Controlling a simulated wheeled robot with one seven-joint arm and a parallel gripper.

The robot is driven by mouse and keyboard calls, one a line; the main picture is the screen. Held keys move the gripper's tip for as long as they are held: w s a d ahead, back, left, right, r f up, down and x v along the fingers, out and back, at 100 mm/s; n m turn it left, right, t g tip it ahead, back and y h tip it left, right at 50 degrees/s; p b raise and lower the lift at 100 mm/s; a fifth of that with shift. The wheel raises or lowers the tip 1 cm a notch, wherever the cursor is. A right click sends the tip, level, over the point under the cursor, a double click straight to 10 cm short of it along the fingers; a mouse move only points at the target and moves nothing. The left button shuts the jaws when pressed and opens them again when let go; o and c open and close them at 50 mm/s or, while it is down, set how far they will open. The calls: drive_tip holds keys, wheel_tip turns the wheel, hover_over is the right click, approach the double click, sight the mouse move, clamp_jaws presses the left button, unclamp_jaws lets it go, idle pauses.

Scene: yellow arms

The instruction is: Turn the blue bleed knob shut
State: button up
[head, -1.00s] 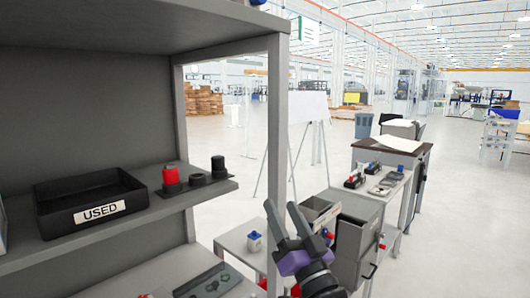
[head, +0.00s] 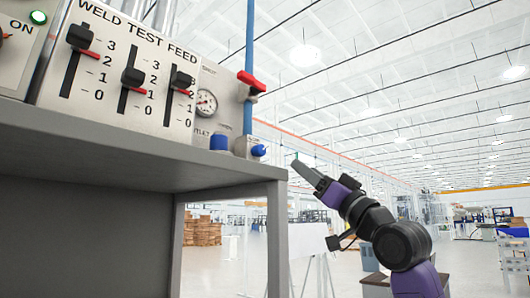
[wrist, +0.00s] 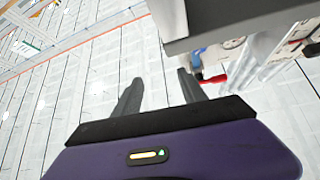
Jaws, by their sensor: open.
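The blue bleed knob (head: 259,151) sticks out of a small pale block at the right end of the panel shelf in the head view. My gripper (head: 298,164) is to the right of the knob and slightly lower in the picture, apart from it. In the wrist view my gripper (wrist: 161,80) shows two spread fingers with nothing between them. A small blue part (wrist: 198,54) shows there beyond the right finger; I cannot tell whether it is the knob.
A blue pipe with a red lever (head: 251,82) rises above the knob. A blue cylinder (head: 219,141), a gauge (head: 206,102) and a slider panel (head: 120,70) stand to the left. The grey shelf (head: 130,150) edge and post are near my gripper. Space to the right is open.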

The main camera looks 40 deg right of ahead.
sight(263, 149)
drive_tip(key=a+r+n+g+y, duration=0.2)
drive_tip(key=a+r+y, duration=0.15)
drive_tip(key=r, duration=0.45)
drive_tip(key=w+a+g, duration=0.1)
drive_tip(key=w, duration=0.1)
drive_tip(key=w+a+f+m+g+p, duration=0.1)
drive_tip(key=w+g, duration=0.1)
drive_tip(key=w, duration=0.1)
drive_tip(key=w+a+f+g, duration=0.1)
drive_tip(key=w+a+g, duration=0.1)
drive_tip(key=shift+w+p, duration=0.15)
drive_tip(key=shift+p, duration=0.2)
clamp_jaws()
